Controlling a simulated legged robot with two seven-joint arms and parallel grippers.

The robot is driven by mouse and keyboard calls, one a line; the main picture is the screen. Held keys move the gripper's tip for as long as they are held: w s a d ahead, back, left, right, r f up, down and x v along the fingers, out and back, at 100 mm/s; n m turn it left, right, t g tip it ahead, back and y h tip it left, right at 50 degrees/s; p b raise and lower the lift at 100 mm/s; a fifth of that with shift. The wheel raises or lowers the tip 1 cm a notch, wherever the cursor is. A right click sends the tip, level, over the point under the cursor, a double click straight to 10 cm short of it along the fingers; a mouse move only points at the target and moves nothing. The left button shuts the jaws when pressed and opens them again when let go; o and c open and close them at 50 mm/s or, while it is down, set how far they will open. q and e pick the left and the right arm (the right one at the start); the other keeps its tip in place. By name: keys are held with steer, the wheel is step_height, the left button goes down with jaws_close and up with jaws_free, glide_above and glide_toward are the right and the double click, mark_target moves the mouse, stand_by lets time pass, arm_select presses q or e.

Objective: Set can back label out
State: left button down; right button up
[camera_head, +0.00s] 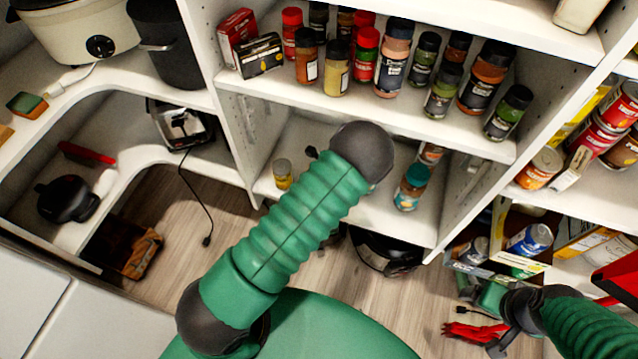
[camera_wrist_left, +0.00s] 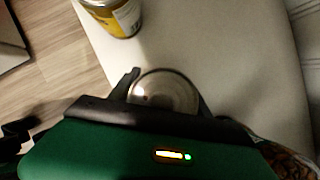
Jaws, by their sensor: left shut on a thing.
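My left gripper (camera_wrist_left: 164,80) is shut around a round can (camera_wrist_left: 170,94), with a finger on each side. I see the can from above: its silver lid shows, and its label is hidden. The pale shelf board (camera_wrist_left: 225,45) lies below it; I cannot tell whether the can touches it. A small yellow-labelled can (camera_wrist_left: 114,17) stands beside it, apart from the gripper. In the head view that yellow can (camera_head: 282,176) is on the lower shelf, while my arm hides the held can. My right gripper (camera_head: 505,335) is low at the right; its fingers are unclear.
Spice jars (camera_head: 392,62) crowd the shelf above. A teal-capped jar (camera_head: 411,187) stands on the lower shelf, right of my left arm. Cans (camera_head: 600,135) fill the right shelving. A red object (camera_head: 475,332) lies near my right gripper. Upright panels bound the lower shelf.

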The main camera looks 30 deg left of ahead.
arm_select(q)
steer(key=shift+d, duration=0.15)
steer(key=shift+f, duration=0.25)
steer(key=shift+c, duration=2.1)
jaws_free()
